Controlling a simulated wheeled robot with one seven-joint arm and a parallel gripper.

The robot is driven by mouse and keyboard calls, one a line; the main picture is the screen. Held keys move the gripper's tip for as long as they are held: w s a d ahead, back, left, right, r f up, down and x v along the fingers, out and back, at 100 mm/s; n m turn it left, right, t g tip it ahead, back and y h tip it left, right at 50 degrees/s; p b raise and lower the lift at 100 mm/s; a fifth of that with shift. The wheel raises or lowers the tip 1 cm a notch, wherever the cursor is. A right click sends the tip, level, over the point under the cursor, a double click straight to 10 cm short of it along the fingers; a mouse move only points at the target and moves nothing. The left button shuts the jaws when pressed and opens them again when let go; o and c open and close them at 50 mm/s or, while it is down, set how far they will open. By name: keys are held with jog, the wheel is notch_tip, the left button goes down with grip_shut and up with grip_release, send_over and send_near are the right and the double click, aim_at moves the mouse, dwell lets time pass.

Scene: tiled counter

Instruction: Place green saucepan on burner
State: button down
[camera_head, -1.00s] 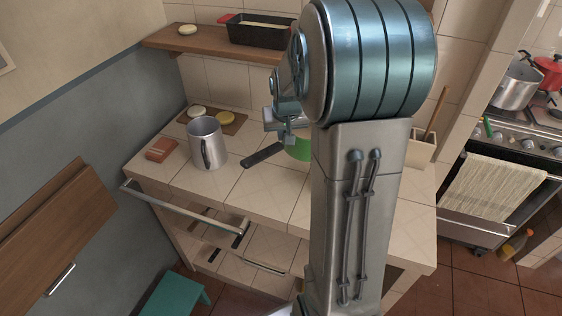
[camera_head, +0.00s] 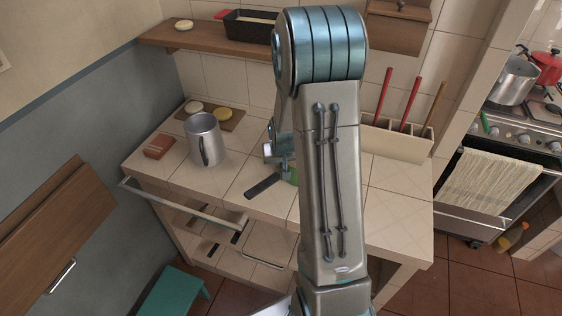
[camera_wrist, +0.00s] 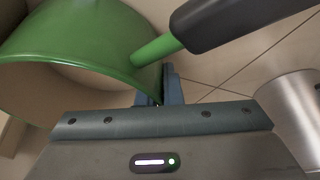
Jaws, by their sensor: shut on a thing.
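The green saucepan (camera_wrist: 80,50) fills the upper left of the wrist view. Its green and black handle (camera_wrist: 215,25) points to the upper right. My gripper (camera_wrist: 163,85) is shut on the saucepan's rim near the handle's root. In the head view my gripper (camera_head: 283,170) is over the tiled counter. There the dark handle (camera_head: 262,186) and a sliver of green saucepan (camera_head: 291,176) show; my arm hides the rest. The stove with its burner (camera_head: 546,108) stands at the far right, partly cut off by the frame.
A steel pot (camera_head: 515,82) and a red pot (camera_head: 547,70) stand on the stove. A metal mug (camera_head: 204,140) is on the counter (camera_head: 395,205), left of my gripper. A utensil box (camera_head: 395,140) stands at the counter's back right. A drawer (camera_head: 185,210) is open in front.

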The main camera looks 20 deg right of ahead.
jog(key=c, duration=1.6)
grip_release()
jog(key=shift+r, duration=0.1)
jog(key=b+v, duration=0.1)
jog(key=v, duration=1)
jog(key=s+a+r+n, duration=0.1)
jog(key=s+a+r, duration=0.2)
jog(key=s, duration=0.3)
jog(key=s+a+r+n+y, duration=0.1)
jog(key=s+a+r, duration=0.1)
jog(key=s+a, duration=0.3)
jog(key=s+a+r+n, duration=0.1)
jog(key=s+a+r, duration=0.2)
jog(key=s, duration=0.4)
jog(key=shift+s+a+r+g, duration=0.3)
jog(key=shift+s+a+g, duration=0.1)
jog(key=shift+a, duration=0.05)
jog(key=shift+o, duration=1.3)
jog(key=shift+s+a, duration=0.15)
jog(key=shift+s, duration=0.3)
